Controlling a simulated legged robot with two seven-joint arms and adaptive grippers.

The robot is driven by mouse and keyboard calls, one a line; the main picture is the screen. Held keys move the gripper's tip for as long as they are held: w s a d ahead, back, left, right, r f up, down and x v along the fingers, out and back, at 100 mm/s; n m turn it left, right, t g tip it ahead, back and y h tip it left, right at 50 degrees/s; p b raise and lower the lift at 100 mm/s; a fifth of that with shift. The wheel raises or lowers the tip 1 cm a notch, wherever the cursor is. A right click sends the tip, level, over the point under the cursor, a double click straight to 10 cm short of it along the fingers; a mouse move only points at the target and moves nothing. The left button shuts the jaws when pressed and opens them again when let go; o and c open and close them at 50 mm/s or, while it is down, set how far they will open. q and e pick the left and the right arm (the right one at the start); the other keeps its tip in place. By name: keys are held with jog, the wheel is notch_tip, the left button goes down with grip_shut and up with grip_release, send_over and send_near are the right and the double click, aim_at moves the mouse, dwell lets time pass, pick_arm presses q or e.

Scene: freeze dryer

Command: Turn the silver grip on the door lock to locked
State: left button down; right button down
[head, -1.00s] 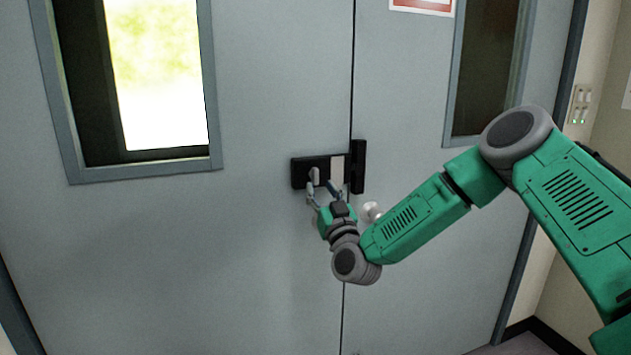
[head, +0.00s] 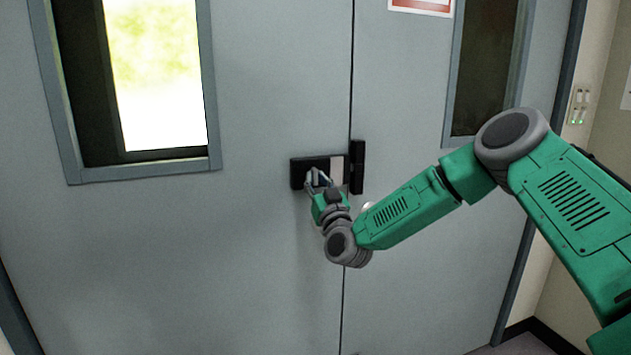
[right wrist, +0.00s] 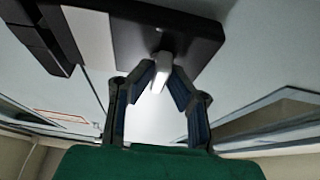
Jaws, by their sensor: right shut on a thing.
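The black door lock (head: 303,174) is mounted on the left door leaf, by the seam between the two leaves. It has a pale plate (head: 337,168) near its right end, next to a black upright piece (head: 357,167) on the right leaf. The silver grip (right wrist: 160,70) sticks out of the lock's dark face in the right wrist view. My right gripper (right wrist: 159,79) is shut on the silver grip, with a fingertip on each side of it. In the head view my right gripper (head: 318,182) partly hides the grip. My left gripper is not in view.
The grey double door (head: 250,260) fills most of the view, with a bright window (head: 160,80) at left and a darker one (head: 487,60) at right. Wall switches (head: 578,107) are at far right.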

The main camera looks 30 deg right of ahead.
jog(key=shift+m, duration=0.3)
jog(key=m+g+h+b, duration=0.1)
jog(key=m+h+b, duration=0.1)
jog(key=m, duration=0.3)
jog(key=shift+h, duration=0.5)
jog(key=m+g+h, duration=0.1)
jog(key=m, duration=0.2)
jog(key=m+g+h+b, duration=0.1)
jog(key=m, duration=0.3)
jog(key=shift+m+g, duration=0.3)
jog(key=shift+g, duration=0.1)
jog(key=m, duration=0.2)
jog(key=m+g, duration=0.1)
jog(key=m, duration=0.1)
jog(key=shift+g+h+b, duration=0.3)
jog(key=shift+b, duration=0.1)
jog(key=shift+m+g, duration=0.6)
jog(key=shift+m, duration=1.1)
jog(key=shift+f, duration=0.1)
jog(key=c, duration=1.6)
grip_release()
jog(key=shift+s, duration=0.1)
jog(key=shift+o, duration=0.2)
jog(key=shift+d, duration=0.1)
